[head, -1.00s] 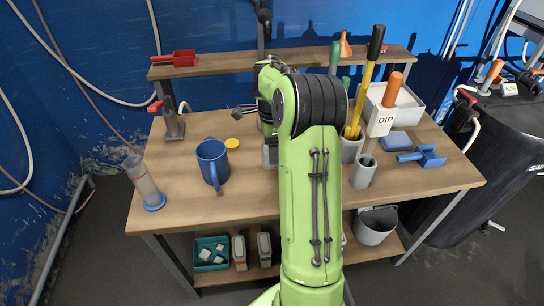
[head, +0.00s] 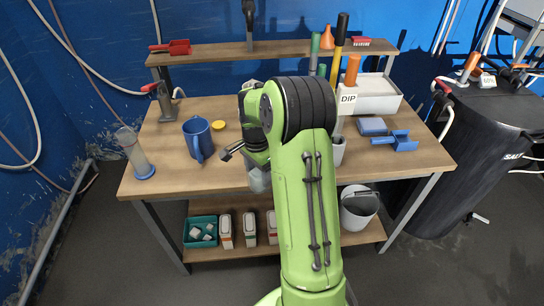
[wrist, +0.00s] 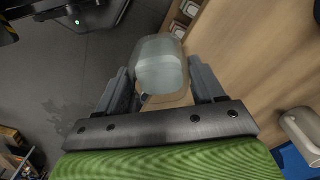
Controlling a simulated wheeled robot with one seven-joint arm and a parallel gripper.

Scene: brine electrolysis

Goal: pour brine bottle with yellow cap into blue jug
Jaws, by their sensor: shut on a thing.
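My gripper (wrist: 162,88) is shut on a translucent, pale bottle (wrist: 160,62), which sits between its two fingers in the wrist view. In the head view the bottle (head: 259,179) shows partly below my wrist, by the table's front edge; my arm hides the rest. I cannot make out a cap on it. A small round yellow disc, like a cap (head: 218,125), lies on the table. The blue jug (head: 197,139) stands upright on the table, left of my gripper and apart from it, with its handle toward the front.
A clear cylinder on a blue base (head: 136,155) stands at the table's left front corner. A clamp stand (head: 167,102) is behind the jug. The raised shelf (head: 215,58) runs along the back. Holders with tools, a white bin (head: 375,97) and a blue scoop (head: 404,142) fill the right side.

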